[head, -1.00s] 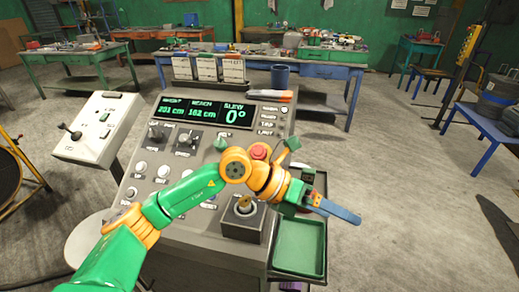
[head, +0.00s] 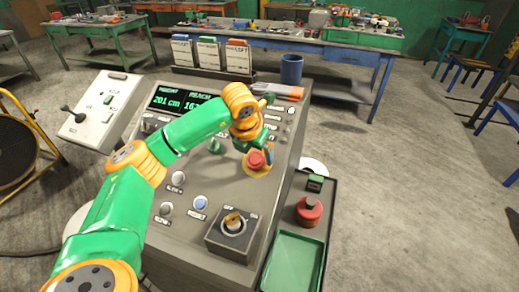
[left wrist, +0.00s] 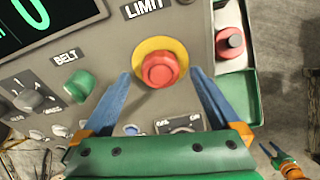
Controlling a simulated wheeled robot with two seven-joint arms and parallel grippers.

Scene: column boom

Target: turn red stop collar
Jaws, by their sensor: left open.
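The red stop collar (head: 257,162) is a round red knob on a yellow disc, on the sloping grey console. In the left wrist view the collar (left wrist: 161,69) lies below the LIMIT label. My left gripper (head: 266,148) is above the console at the collar. In the left wrist view the blue fingers of my left gripper (left wrist: 160,76) are spread wide, one on each side of the collar, with gaps showing. Contact cannot be told. My right gripper (left wrist: 269,148) shows small at the lower right of the wrist view; its jaws are unclear.
A second red knob (head: 309,211) sits in the side tray, above a green tray (head: 293,262). A yellow-brown selector (head: 233,222) stands in front of the collar. A green knob (left wrist: 79,86) is by the BELT label. A blue cup (head: 291,70) stands behind.

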